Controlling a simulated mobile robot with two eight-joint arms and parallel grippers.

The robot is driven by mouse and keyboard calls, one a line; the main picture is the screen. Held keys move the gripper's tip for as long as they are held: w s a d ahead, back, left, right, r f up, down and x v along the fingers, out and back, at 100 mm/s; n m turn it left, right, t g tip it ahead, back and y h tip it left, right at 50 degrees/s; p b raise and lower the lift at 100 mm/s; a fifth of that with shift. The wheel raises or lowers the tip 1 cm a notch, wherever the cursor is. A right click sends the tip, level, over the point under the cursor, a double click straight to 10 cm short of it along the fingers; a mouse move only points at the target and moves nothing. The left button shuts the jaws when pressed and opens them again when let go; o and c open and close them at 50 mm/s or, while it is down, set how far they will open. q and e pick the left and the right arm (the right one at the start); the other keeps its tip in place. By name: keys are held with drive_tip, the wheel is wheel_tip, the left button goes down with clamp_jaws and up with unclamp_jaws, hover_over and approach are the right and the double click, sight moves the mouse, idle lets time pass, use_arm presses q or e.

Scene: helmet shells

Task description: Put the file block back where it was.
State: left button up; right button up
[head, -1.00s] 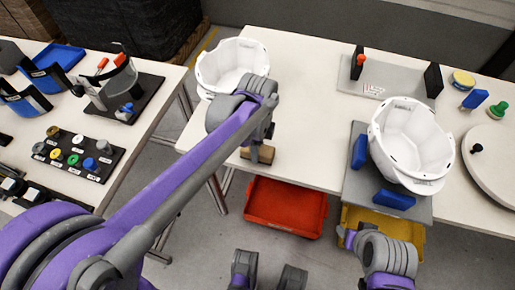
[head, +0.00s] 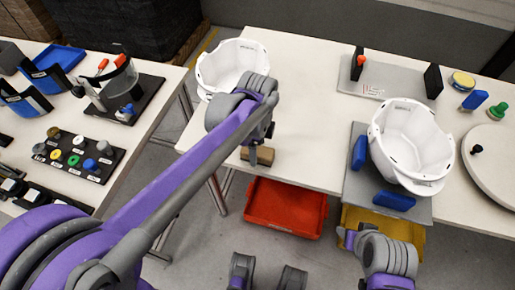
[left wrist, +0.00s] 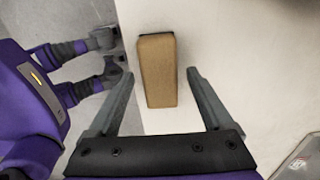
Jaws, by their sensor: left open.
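The file block is a tan block that lies near the front edge of the white table (head: 300,120), below the left helmet shell in the head view. It also shows in the left wrist view (left wrist: 158,70). My left gripper (head: 254,157) is at the block, with its fingers open. In the left wrist view my left gripper (left wrist: 157,95) has one finger on each side of the block's near end, apart from it. My right gripper (head: 347,238) is low at the front of the right side, over the yellow bin; its jaws are too small to judge.
A white helmet shell (head: 232,66) stands at the table's left end. Another shell (head: 410,145) sits on a grey plate with blue pads (head: 395,200). A red bin (head: 285,208) and a yellow bin (head: 385,222) are below the table edge. The table's middle is clear.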

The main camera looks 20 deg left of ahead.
use_arm(q)
wheel_tip(320, 180, up, 11)
drive_tip(key=p, duration=0.2)
drive_tip(key=s+a+f+n+t, duration=0.2)
drive_tip(key=s+a+f+n, duration=0.1)
drive_tip(key=s+f+n, duration=0.3)
drive_tip(key=s+a+f+n+t, duration=0.3)
drive_tip(key=s+f+n, duration=0.4)
drive_tip(key=s+n, duration=0.3)
drive_tip(key=shift+a+n, duration=0.3)
drive_tip(key=shift+n, duration=0.9)
